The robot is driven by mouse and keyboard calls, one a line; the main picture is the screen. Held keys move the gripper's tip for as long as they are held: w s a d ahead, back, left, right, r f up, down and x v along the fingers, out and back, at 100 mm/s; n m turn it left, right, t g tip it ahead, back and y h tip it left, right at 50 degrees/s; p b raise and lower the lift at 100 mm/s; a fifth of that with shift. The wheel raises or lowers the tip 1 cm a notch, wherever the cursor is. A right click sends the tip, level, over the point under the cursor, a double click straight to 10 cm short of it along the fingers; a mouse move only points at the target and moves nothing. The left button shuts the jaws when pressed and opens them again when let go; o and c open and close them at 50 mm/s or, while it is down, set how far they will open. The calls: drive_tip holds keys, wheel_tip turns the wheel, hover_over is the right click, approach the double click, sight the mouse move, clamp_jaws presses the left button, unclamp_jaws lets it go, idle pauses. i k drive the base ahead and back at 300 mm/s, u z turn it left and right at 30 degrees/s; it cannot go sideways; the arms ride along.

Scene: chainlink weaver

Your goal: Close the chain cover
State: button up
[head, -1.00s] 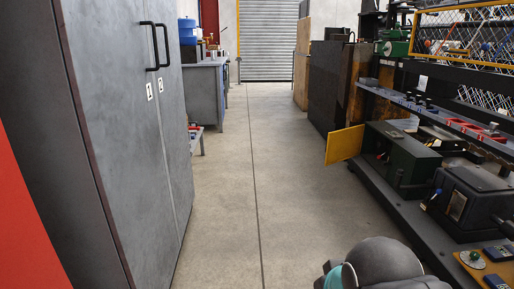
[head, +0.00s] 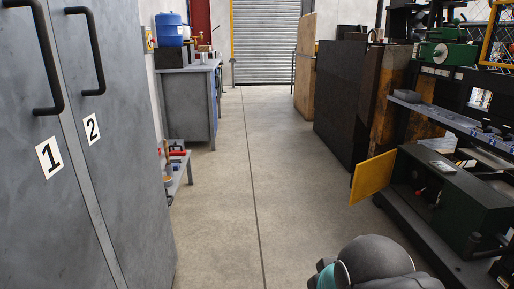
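The open front of the housing is dark inside, with a small red knob (head: 421,191) there. My gripper is not in view; only a rounded grey and teal part of my own arm shows at the bottom.
Grey cabinets (head: 115,150) marked 1 and 2 line the left. A low shelf (head: 177,176) and a workbench (head: 190,100) stand beyond. Dark panels (head: 342,100) stand at right. The concrete floor (head: 240,190) between is clear up to the roller shutter (head: 266,40).

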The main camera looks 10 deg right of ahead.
sight(372, 176)
drive_tip(key=i, duration=3.85)
drive_tip(key=z, duration=2.6)
